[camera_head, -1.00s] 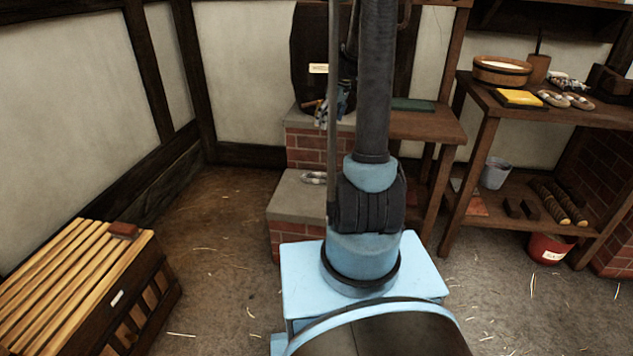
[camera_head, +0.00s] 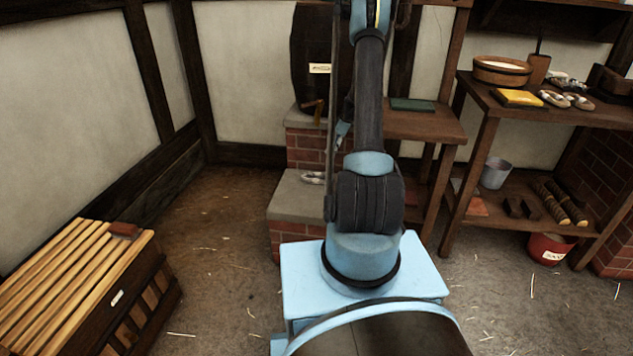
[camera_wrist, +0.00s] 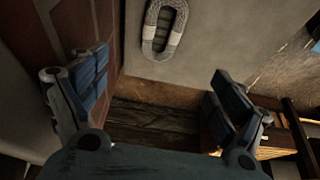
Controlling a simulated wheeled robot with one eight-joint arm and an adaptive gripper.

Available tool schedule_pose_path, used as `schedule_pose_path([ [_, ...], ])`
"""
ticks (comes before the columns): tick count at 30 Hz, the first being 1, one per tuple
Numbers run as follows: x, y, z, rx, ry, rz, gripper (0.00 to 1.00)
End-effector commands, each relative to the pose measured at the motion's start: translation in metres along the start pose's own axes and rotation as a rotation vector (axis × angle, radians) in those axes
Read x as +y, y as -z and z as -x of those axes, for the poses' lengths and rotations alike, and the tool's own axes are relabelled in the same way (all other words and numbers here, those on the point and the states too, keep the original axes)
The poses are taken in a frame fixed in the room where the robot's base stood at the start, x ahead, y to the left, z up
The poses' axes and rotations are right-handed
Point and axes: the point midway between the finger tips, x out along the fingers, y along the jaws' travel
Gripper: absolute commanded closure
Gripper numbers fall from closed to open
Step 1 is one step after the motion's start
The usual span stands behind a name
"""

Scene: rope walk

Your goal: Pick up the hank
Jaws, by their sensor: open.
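The hank (camera_head: 313,177) is a small pale grey loop of rope on the lower stone step (camera_head: 300,197), left of my arm in the head view. In the wrist view the hank (camera_wrist: 165,28) lies flat at the top of the picture as a long oval with pale bands on its sides. My gripper (camera_wrist: 160,75) is open and empty, its two blue-padded fingers wide apart. The hank is beyond the fingertips in that picture, apart from both fingers. In the head view my gripper is mostly hidden behind my arm.
Brick (camera_wrist: 100,25) rises close to the left finger in the wrist view. A dark barrel (camera_head: 312,60) stands on the upper step. A wooden table (camera_head: 430,123) is on the right, a slatted crate (camera_head: 125,300) at the left. Floor between crate and step is clear.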

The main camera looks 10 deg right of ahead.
Motion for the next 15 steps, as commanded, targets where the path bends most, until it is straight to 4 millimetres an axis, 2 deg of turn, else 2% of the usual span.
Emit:
schedule_pose_path([
  [5, 0.003, -0.002, -0.012, 0.003, 0.001, 0.01, 0.1],
  [15, 0.003, -0.002, -0.066, 0.002, 0.001, 0.009, 0.1],
])
